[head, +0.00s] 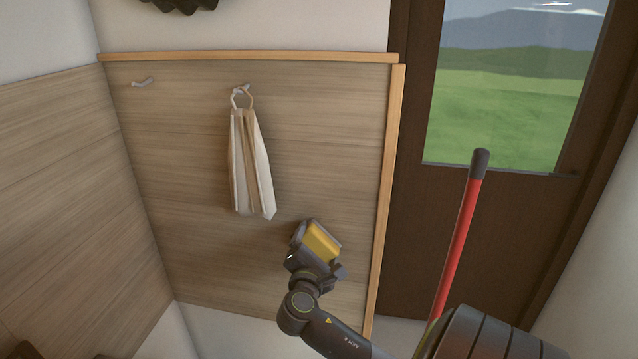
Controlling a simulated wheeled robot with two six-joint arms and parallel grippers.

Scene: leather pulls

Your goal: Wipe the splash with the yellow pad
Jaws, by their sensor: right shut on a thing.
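My right gripper (306,243) is shut on the yellow pad (321,243), in front of the lower right part of the wood wall panel (190,150). The pad's yellow side shows between the dark jaws. I cannot tell whether the pad touches the panel. I cannot make out a splash on the panel; the gripper and pad hide part of the surface. My left gripper is not in view.
A striped cloth (250,165) hangs by a ring from a hook, up and left of the gripper. Another hook (141,83) is bare. A red pole (459,245) stands right, before a dark door (410,200) with a window. The panel's left half is clear below the hooks.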

